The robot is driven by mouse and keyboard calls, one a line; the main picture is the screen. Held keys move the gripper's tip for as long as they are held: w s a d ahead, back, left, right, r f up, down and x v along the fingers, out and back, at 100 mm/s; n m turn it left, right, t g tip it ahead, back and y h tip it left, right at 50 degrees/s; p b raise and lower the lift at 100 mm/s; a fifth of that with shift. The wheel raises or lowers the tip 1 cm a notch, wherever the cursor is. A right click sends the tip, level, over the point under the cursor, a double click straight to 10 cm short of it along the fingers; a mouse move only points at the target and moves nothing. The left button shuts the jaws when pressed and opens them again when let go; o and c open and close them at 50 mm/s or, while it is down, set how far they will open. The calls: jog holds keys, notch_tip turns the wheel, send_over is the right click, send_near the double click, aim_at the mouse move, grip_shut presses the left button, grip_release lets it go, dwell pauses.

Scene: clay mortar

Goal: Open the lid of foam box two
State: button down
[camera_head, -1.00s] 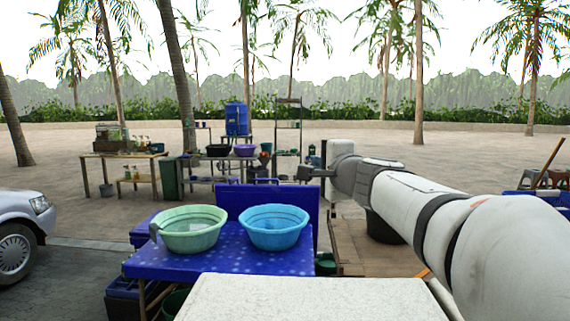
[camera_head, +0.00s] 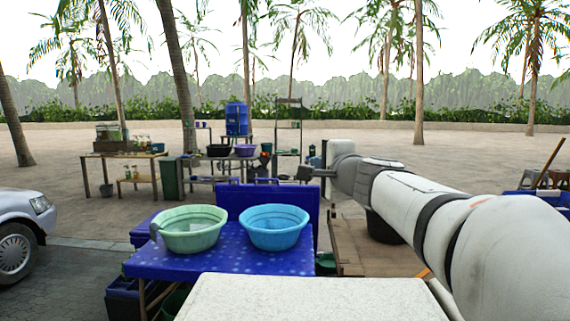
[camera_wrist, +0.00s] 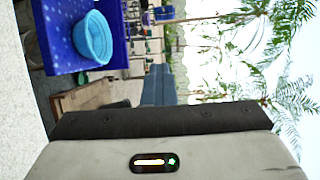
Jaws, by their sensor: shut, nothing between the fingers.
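A white speckled foam box top (camera_head: 310,298) fills the bottom middle of the head view, close to me. Its lid looks flat and closed, and I see no number on it. A second pale edge shows just to its right. A white speckled surface (camera_wrist: 22,110), likely the same foam, runs down the left side of the wrist view. My gripper (camera_head: 304,173) is at the end of my outstretched arm, above and beyond the foam box and apart from it. It is shut and empty. Its fingertips are small and dark in the head view.
A blue table (camera_head: 165,262) stands beyond the foam box. It holds a green basin (camera_head: 190,236) and a blue basin (camera_head: 273,235). A brown wooden platform (camera_head: 355,262) lies below my arm. A car (camera_head: 22,225) is at left. Open paving lies behind.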

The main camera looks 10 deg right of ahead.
jog(key=c, duration=2.2)
grip_release()
jog(key=c, duration=1.6)
grip_release()
jog(key=shift+s, duration=0.1)
jog(key=v, duration=0.7)
jog(key=shift+s+b, duration=0.3)
jog(key=shift+b, duration=0.1)
jog(key=shift+c, duration=0.5)
